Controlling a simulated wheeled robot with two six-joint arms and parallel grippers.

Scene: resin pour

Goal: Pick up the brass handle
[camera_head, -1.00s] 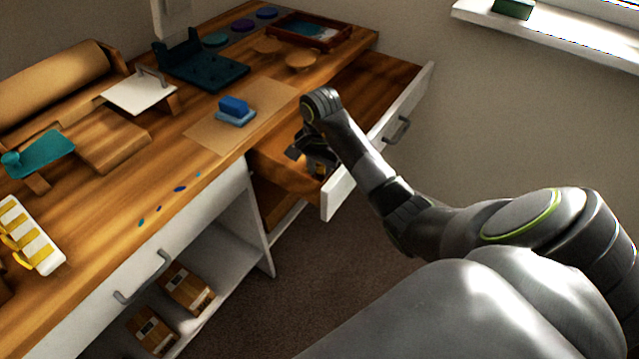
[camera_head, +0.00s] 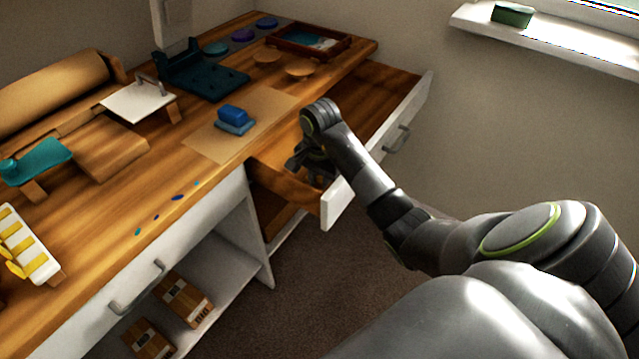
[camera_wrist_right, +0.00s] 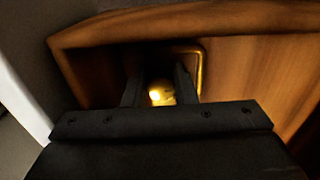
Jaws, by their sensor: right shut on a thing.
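The brass handle (camera_wrist_right: 161,92) shows in the right wrist view as a shiny gold piece between the two dark fingers of my right gripper (camera_wrist_right: 160,88). A thin gold loop, which looks like part of it, extends to the right of the fingers (camera_wrist_right: 199,62). My right gripper is shut on the brass handle inside the open wooden drawer (camera_head: 385,86). In the head view my right gripper (camera_head: 312,165) reaches down into the near end of this drawer, and the handle is hidden there. My left gripper is not in view.
The drawer's white front (camera_head: 410,112) stands close beside my right arm. On the worktop (camera_head: 190,165) are a blue block (camera_head: 233,120), a dark teal stand (camera_head: 205,78) and a red-brown tray (camera_head: 306,40). Boxes (camera_head: 184,299) stand on the shelf below.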

